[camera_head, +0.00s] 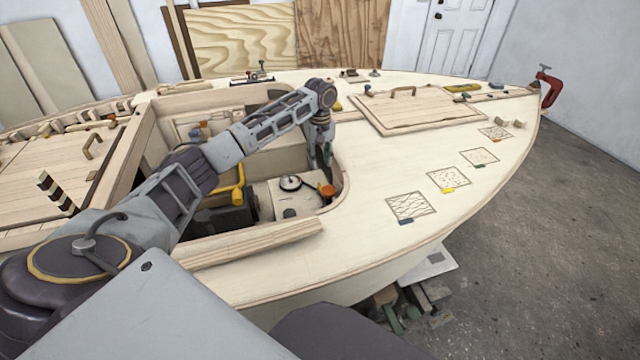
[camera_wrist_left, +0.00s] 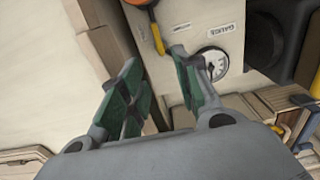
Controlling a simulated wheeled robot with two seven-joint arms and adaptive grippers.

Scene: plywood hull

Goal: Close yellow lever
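My left gripper (camera_head: 325,158) reaches down into the cockpit opening of the plywood hull. In the left wrist view its two green-padded fingers (camera_wrist_left: 157,62) are spread apart with nothing held between them. A slim yellow lever (camera_wrist_left: 157,36) with an orange part (camera_wrist_left: 140,3) at its end shows just beyond the fingertips, in line with the gap. I cannot tell whether it touches a finger. In the head view the orange part (camera_head: 327,191) is just below the gripper, and the yellow lever is hardly visible. My right gripper is not in view.
A round gauge (camera_head: 290,183) sits left of the orange part on a pale box. A larger curved yellow handle (camera_head: 240,186) is farther left, by a dark block. The cockpit's wooden rim (camera_head: 338,135) surrounds the arm. A hatch (camera_head: 425,108) lies on the deck to the right.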

